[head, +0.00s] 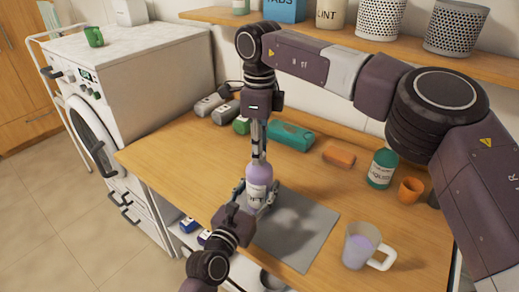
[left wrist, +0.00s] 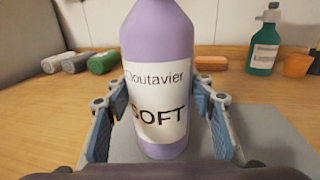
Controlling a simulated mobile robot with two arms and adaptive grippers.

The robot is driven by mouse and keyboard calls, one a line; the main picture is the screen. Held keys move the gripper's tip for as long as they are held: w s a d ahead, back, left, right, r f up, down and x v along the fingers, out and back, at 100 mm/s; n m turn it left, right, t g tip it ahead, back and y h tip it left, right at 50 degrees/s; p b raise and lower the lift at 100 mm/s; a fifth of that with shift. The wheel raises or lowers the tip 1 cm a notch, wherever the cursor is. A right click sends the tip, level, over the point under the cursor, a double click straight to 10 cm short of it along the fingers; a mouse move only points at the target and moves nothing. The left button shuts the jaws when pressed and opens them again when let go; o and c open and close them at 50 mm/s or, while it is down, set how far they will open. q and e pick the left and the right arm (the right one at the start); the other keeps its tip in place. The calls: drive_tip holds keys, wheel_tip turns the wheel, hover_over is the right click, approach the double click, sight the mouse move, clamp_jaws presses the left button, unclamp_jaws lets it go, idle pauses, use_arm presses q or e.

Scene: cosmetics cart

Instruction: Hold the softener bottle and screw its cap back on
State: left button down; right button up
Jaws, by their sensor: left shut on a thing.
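The softener bottle (head: 257,174) is purple with a white label and stands upright over the grey mat (head: 308,222). In the left wrist view the bottle (left wrist: 157,70) fills the middle, its label reading SOFT; its top is out of frame. My left gripper (head: 256,194) is shut on the bottle's lower body, one finger on each side. My right gripper (head: 258,152) points straight down from above, its fingertips at the bottle's neck. I cannot make out the cap there, nor whether these fingers grip anything.
A mug with purple liquid (head: 358,247) stands front right. Behind are a green bottle (head: 382,168), an orange cup (head: 410,189), an orange block (head: 339,156) and a teal box (head: 291,135). A washing machine (head: 140,70) adjoins the table at left; a shelf (head: 400,42) runs above.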

clamp_jaws()
drive_tip(key=o, duration=0.8)
unclamp_jaws()
drive_tip(key=shift+r, duration=0.15)
wheel_tip(320, 180, up, 12)
use_arm(q)
drive_tip(key=c, duration=0.8)
unclamp_jaws()
drive_tip(key=shift+s, duration=0.1)
